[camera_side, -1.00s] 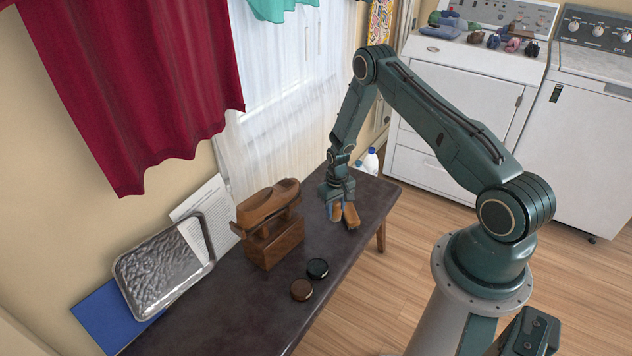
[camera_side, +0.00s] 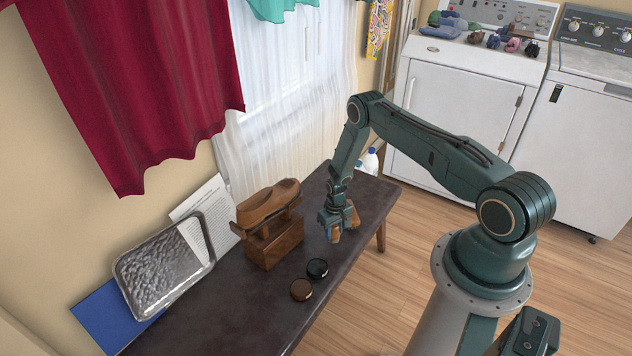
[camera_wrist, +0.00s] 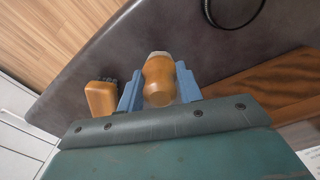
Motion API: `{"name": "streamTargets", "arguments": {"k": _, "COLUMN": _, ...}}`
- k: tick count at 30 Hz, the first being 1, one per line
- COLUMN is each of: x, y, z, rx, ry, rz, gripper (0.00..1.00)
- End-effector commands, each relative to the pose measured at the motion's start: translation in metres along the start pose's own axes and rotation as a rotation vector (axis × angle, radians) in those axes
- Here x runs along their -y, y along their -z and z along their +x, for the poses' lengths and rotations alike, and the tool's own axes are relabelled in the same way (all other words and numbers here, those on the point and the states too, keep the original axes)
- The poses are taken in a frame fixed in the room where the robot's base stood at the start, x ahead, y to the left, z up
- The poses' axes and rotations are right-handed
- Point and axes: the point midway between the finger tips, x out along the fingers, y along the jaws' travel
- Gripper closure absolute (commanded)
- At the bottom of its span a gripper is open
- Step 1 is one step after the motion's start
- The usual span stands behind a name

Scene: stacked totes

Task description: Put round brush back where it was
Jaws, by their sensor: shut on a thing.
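The round brush (camera_wrist: 158,78) has an orange-brown wooden handle. My gripper (camera_wrist: 158,88) is shut on it, with a blue finger on either side. In the side view my gripper (camera_side: 336,224) points down over the right half of the dark bench, close to its top, and the held brush (camera_side: 335,236) shows below the fingers. Its lower end is hidden, so I cannot tell if it touches the bench. A second brush (camera_wrist: 102,98), with a blocky orange-brown handle and dark bristles, is beside the left finger; it also shows in the side view (camera_side: 354,217).
A wooden shoe-shine box (camera_side: 275,247) with a brown shoe on top stands left of my gripper. A black tin (camera_side: 317,268) and a brown tin (camera_side: 301,290) lie nearer the front edge. A metal tray (camera_side: 165,265) leans against the wall. The bench's far right end (camera_side: 375,190) is clear.

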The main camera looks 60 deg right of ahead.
Motion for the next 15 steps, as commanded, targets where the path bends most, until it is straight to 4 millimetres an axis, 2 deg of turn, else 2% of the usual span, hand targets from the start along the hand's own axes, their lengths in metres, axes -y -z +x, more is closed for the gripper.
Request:
{"name": "streamTargets", "arguments": {"k": 5, "x": 0.0, "y": -0.001, "z": 0.008, "rx": 0.001, "ry": 0.0, "rz": 0.0, "gripper": 0.88}}
{"name": "streamTargets", "arguments": {"k": 15, "x": 0.0, "y": -0.001, "z": 0.036, "rx": 0.001, "ry": 0.0, "rz": 0.0, "gripper": 0.88}}
